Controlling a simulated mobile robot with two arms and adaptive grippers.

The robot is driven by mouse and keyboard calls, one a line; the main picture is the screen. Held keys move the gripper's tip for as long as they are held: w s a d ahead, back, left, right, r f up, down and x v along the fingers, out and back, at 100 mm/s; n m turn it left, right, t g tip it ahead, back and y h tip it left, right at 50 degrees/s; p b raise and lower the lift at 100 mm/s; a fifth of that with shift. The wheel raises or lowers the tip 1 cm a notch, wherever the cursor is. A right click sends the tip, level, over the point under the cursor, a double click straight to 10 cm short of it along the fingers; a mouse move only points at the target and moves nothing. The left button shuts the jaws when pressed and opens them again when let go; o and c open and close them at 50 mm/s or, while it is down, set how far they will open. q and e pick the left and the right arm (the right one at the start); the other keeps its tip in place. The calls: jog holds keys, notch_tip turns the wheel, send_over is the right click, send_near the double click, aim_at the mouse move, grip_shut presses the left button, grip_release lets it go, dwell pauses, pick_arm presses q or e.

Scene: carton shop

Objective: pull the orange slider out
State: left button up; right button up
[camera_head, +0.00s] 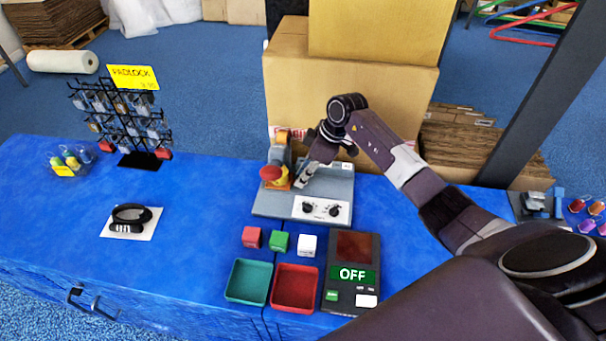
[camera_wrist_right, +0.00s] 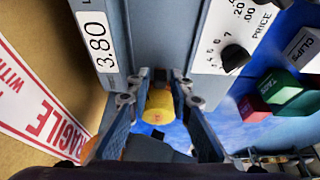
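A grey label machine (camera_head: 262,204) with two black knobs stands on the blue table. Orange-yellow parts (camera_head: 278,183) with a red knob (camera_head: 269,173) on top sit at its left side, and another orange piece (camera_head: 284,135) is behind at the top of the grey column. I cannot tell which is the slider. My right gripper (camera_head: 305,178) is at the machine, just right of the orange-yellow parts. In the right wrist view its fingers (camera_wrist_right: 161,76) are apart, with a yellow round piece (camera_wrist_right: 158,105) showing between them; contact is unclear. The left gripper is not in view.
Cartons (camera_head: 360,90) stand close behind the machine. In front are red, green and white cubes (camera_head: 307,245), a green tray (camera_head: 238,298), a red tray (camera_head: 318,300) and a panel reading OFF (camera_head: 339,296). A padlock rack (camera_head: 140,160) stands left. The table's left middle is mostly clear.

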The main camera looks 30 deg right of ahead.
grip_shut()
jog(key=shift+d+r, duration=0.1)
jog(key=shift+s+d+p, duration=0.25)
jog(key=shift+d+p, duration=0.05)
jog(key=shift+p, duration=0.1)
jog(key=s+d+p, duration=0.1)
jog(key=s+d, duration=0.1)
jog(key=s+d+p, duration=0.2)
jog(key=d, duration=0.1)
jog(key=s+d+p, duration=0.1)
jog(key=s+d, duration=0.1)
jog(key=shift+d+r, duration=0.1)
jog(key=shift+d, duration=0.25)
jog(key=shift+s+d+p, duration=0.15)
jog(key=shift+d+p, duration=0.15)
jog(key=shift+p, duration=0.05)
jog(key=shift+f, duration=0.2)
